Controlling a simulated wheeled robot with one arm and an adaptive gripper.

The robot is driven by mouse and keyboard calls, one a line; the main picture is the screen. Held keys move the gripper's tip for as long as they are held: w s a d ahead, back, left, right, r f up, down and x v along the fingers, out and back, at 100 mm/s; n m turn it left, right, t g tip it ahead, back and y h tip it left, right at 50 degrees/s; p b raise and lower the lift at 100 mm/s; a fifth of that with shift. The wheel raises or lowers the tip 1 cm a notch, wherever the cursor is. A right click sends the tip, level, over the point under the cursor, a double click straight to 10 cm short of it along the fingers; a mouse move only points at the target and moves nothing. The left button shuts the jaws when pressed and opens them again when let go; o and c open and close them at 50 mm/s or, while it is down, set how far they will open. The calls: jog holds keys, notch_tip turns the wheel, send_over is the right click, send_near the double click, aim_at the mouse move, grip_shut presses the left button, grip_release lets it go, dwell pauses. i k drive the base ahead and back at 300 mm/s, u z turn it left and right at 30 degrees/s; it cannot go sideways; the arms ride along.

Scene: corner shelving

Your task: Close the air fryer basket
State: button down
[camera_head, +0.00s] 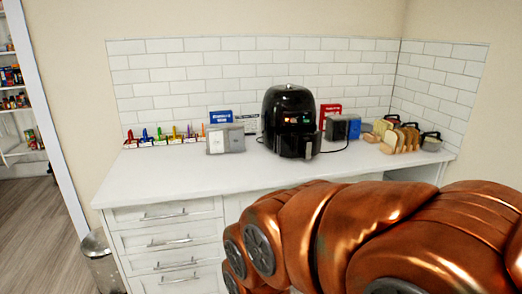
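The air fryer (284,105) is black and rounded and stands upright on the white counter near the middle of the view. Small lit marks show on its front panel. Its basket (293,144) is in the lower front, with a handle (309,150) sticking out toward the front right. From this distance I cannot tell how far the basket stands out of the body. My copper-coloured arm fills the lower right in front of the counter. My gripper is not in view.
The counter (180,181) is clear in front of the air fryer. A grey box (225,140) stands to its left, and a grey toaster-like box (343,128) to its right. Bread slices in a wooden rack (402,139) are farther right. A bin (100,262) stands at the lower left.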

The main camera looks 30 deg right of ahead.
aim_at(294, 137)
jog(key=u, duration=0.15)
jog(key=i, duration=0.65)
jog(key=z, duration=0.6)
jog(key=i, duration=0.7)
jog(key=z, duration=0.65)
